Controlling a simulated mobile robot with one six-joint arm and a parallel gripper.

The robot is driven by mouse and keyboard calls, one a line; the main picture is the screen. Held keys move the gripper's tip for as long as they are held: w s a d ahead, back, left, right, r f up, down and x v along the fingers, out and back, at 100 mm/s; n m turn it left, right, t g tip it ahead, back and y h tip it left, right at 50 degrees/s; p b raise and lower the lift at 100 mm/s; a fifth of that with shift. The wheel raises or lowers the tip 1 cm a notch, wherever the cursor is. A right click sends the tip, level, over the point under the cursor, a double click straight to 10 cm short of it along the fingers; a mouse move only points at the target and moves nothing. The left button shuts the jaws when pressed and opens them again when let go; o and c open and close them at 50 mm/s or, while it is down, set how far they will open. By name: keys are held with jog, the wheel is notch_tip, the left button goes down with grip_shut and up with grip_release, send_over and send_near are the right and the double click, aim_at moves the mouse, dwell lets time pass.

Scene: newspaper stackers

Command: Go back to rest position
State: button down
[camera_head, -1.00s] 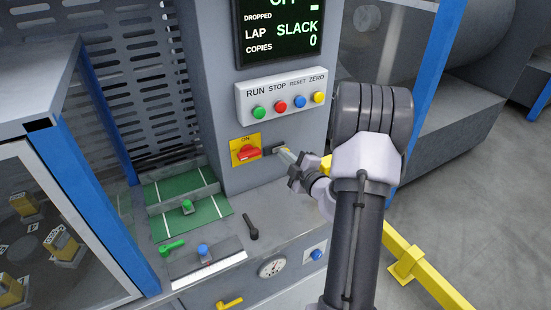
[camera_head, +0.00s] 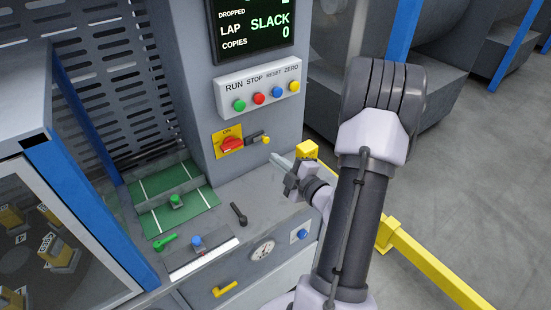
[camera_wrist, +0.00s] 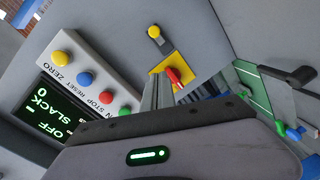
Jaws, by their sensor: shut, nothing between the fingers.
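My gripper (camera_head: 283,168) is shut and empty in the head view. It is in front of the grey machine column, below and to the right of a small lever with a yellow knob (camera_head: 266,140), and apart from it. A red rotary switch (camera_head: 232,146) on a yellow plate is left of that lever. In the wrist view, my shut fingers (camera_wrist: 158,92) point toward the column. The red switch (camera_wrist: 174,77) shows just beyond them, and the yellow knob (camera_wrist: 154,32) is above.
A button panel (camera_head: 258,88) and a display (camera_head: 252,30) are on the column. A green tray (camera_head: 178,212), a black lever (camera_head: 239,213) and a gauge (camera_head: 263,249) are below left. A yellow rail (camera_head: 430,275) runs at the right; open floor (camera_head: 480,180) lies beyond.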

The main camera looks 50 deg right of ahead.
jog(key=w+a+r+n+g+y+b, duration=0.25)
jog(key=a+n+y, duration=0.35)
jog(key=a+n, duration=0.6)
jog(key=w+a+r+n+g+y+b, duration=0.15)
jog(key=a+r+n+y, duration=0.35)
jog(key=a+n, duration=0.75)
jog(key=s+a+f+n+g+b, duration=0.25)
jog(key=s+a+n+g, duration=0.7)
jog(key=a+n, duration=0.6)
jog(key=s+d+n+t+h, duration=0.1)
jog(key=s+d+n+h, duration=0.1)
jog(key=n, duration=0.6)
jog(key=s+d+n+t+h+b, duration=0.1)
jog(key=s+n+t+h, duration=0.1)
jog(key=s+n, duration=0.3)
jog(key=n+h, duration=0.1)
jog(key=n, duration=0.3)
jog(key=shift+d+r+h, duration=0.3)
jog(key=shift+d+r, duration=0.05)
